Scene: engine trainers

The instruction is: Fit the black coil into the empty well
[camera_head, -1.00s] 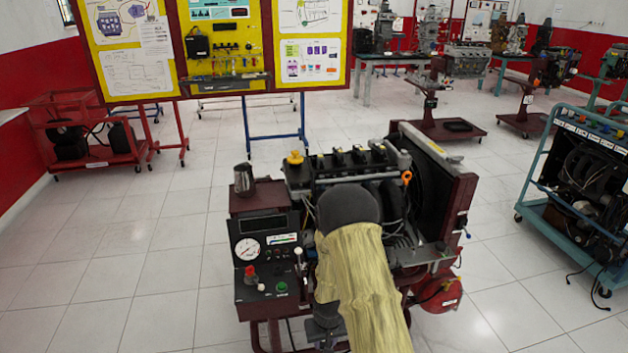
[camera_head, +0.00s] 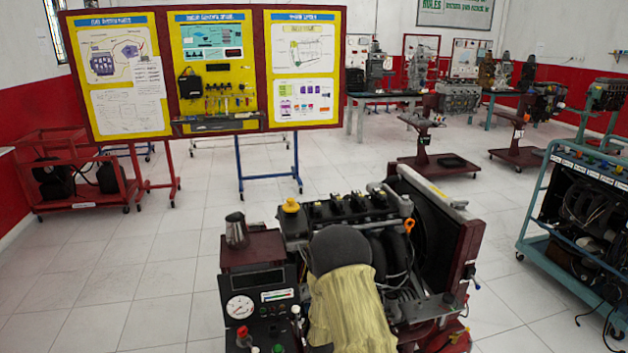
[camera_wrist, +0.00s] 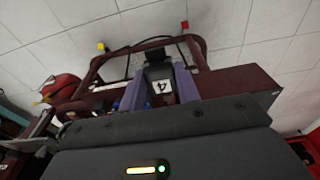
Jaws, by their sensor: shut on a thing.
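In the wrist view my gripper (camera_wrist: 157,90) has its two purple-grey fingers closed on a black coil (camera_wrist: 157,72) with a white label reading 4. In the head view my dark rounded wrist and yellow-sleeved arm reach over the front of the engine trainer (camera_head: 440,245); the gripper and held coil are hidden there. Along the engine top stands a row of black coils (camera_head: 337,205), right of a yellow cap (camera_head: 291,205). I cannot make out the empty well in either view.
A control box with a gauge (camera_head: 240,306) and a metal jug (camera_head: 236,230) on its upper ledge stand left of my arm. The radiator in its red frame (camera_head: 462,240) rises at the right. A yellow display board (camera_head: 218,130) stands behind. Open tiled floor lies left.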

